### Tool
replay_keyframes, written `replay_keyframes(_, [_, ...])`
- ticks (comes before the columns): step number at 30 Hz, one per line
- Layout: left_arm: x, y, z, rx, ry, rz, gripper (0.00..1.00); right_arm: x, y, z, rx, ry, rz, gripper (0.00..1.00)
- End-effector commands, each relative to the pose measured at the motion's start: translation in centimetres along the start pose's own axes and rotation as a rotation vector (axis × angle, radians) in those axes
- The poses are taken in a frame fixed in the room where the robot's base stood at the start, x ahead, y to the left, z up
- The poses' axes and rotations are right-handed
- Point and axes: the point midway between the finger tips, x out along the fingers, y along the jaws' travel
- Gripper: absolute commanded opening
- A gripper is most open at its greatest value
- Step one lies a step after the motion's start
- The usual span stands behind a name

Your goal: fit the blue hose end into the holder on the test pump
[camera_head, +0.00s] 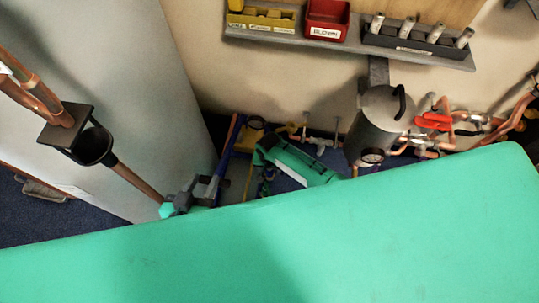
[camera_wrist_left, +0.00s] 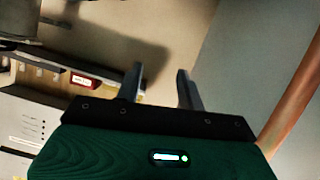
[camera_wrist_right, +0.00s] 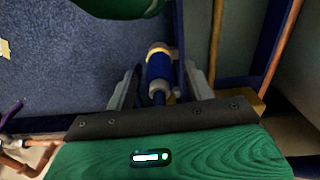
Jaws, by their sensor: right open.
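The blue hose end (camera_wrist_right: 158,67), with a pale yellow ring and a grey tip, stands between the fingers of my right gripper (camera_wrist_right: 162,74) in the right wrist view. Those fingers are spread, one on each side of it. A dark green rounded body (camera_wrist_right: 118,6) shows at the top of that view; I cannot tell if it is the test pump. The holder is not clearly visible.
A grey cylinder (camera_head: 383,122) with a gauge and copper pipework stands at the right. A wall shelf (camera_head: 340,42) carries yellow and red bins. My own teal arm hides the lower head view.

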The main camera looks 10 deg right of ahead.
Motion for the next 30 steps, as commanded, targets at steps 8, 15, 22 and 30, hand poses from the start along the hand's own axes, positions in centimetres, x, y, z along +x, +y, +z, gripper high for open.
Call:
replay_keyframes(8, [-1.2,-2.0,0.4,0.016,-0.187,-0.053,0.39,-3.5,0.0,0.0,0.0,0.0,-0.001,0.54])
replay_keyframes(15, [-2.8,-3.8,0.8,0.021,-0.345,-0.104,0.39,-6.5,0.1,0.0,0.001,0.0,0.0,0.54])
replay_keyframes(22, [-4.7,-5.4,1.1,0.017,-0.488,-0.153,0.39,-9.3,0.0,0.0,0.0,0.0,0.0,0.54])
replay_keyframes(30, [-6.2,-6.3,1.4,0.01,-0.582,-0.185,0.39,-11.2,0.0,0.0,0.001,0.0,0.0,0.54])
